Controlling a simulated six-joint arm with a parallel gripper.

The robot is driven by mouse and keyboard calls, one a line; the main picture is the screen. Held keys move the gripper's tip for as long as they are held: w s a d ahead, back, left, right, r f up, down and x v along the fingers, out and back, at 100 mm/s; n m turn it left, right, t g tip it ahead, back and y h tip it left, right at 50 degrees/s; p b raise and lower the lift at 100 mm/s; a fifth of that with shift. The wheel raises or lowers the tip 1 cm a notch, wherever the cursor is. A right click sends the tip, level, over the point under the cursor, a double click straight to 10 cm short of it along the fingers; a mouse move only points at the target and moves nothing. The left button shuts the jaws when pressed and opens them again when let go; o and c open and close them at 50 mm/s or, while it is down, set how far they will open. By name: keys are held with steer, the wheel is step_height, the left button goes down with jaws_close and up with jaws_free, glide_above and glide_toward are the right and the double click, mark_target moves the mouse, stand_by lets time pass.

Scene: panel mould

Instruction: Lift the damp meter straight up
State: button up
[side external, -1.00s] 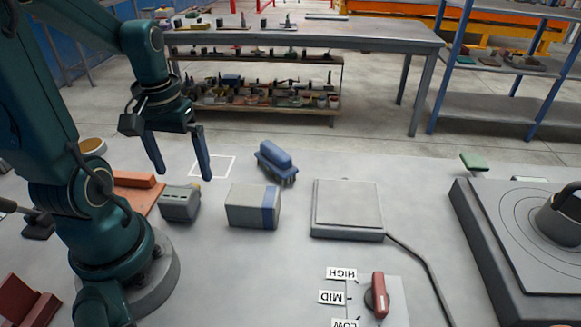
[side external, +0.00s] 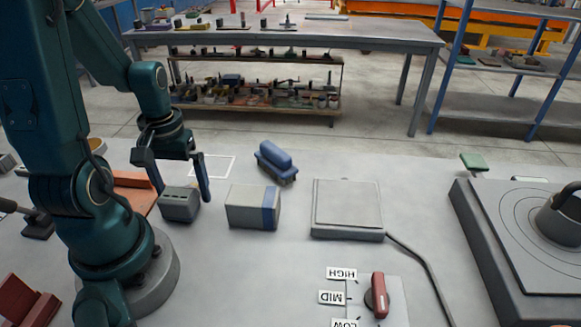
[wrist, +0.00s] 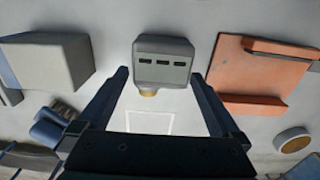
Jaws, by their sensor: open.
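The damp meter, which I take to be the small grey-green box with dark slots (side external: 180,205), stands on the grey table. In the wrist view the damp meter (wrist: 163,70) is top centre, with a brass-coloured knob at its near end. My gripper (side external: 183,194) is open and points down at the meter. In the wrist view my gripper's fingertips (wrist: 160,76) are on either side of the meter. I cannot tell whether they touch it. In the side view the right finger partly hides the meter's right edge.
A grey box with a blue band (side external: 245,207) stands close on the right, and an orange tray (side external: 138,193) on the left. Behind are a blue brush (side external: 276,162) and a white outlined square (side external: 220,166). A flat grey plate (side external: 347,205) lies farther right.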

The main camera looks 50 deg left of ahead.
jaws_close()
steer(key=shift+r, duration=0.15)
